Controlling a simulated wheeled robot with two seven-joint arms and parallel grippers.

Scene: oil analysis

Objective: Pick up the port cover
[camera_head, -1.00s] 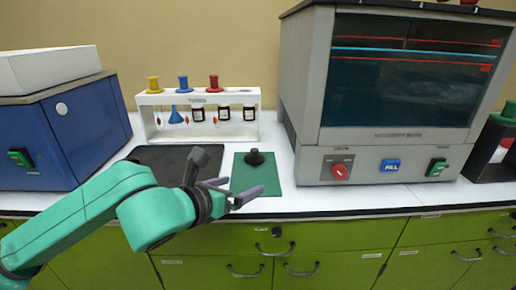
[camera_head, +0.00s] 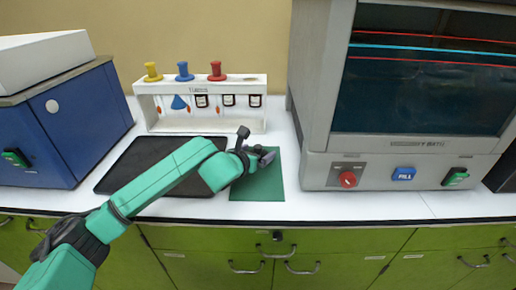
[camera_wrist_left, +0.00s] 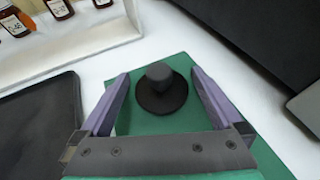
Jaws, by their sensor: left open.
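The port cover (camera_wrist_left: 161,91) is a black round disc with a knob on top. It sits on the green mat (camera_head: 262,190), which also shows in the left wrist view (camera_wrist_left: 185,63). My left gripper (camera_wrist_left: 160,85) is open, with its two purple fingers on either side of the port cover and space between each finger and the cover. In the head view my left gripper (camera_head: 262,158) is over the mat and hides the cover. I cannot tell the height of the fingers above the mat. My right gripper is not in view.
A white rack (camera_head: 160,92) with coloured spools and small bottles stands behind the mat. A black tray (camera_head: 115,178) lies left of it, partly under my arm. A grey bath machine (camera_head: 318,172) stands to the right and a blue box (camera_head: 75,130) to the left.

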